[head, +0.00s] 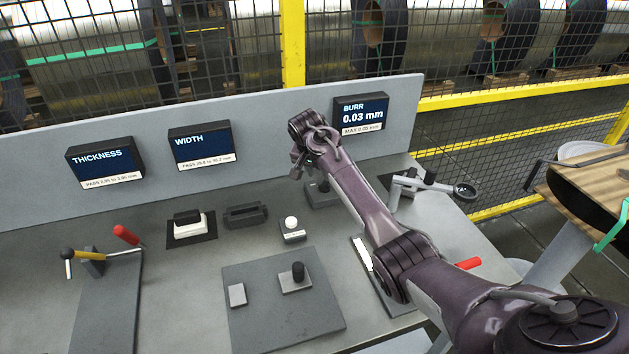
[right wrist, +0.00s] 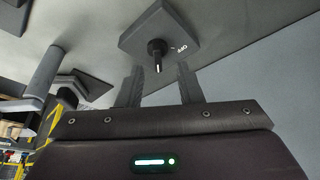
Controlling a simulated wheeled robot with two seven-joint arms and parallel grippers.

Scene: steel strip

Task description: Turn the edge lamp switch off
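The lamp switch (head: 322,194) is a small dark box with a short lever, standing on the bench below the burr display and partly hidden by my right arm. In the right wrist view the switch plate (right wrist: 145,30) carries a dark lever (right wrist: 157,52) and white lettering that reads OFF upside down. In the head view the right gripper (head: 299,163) is beside and above the switch. My left gripper is not in view.
Thickness (head: 105,160), width (head: 201,145) and burr (head: 361,114) displays stand along the back panel. A white-knobbed box (head: 292,233), a grey mat (head: 285,325), a clamp lever (head: 105,252) and a magnifier arm (head: 430,186) surround the switch. A mesh fence stands behind.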

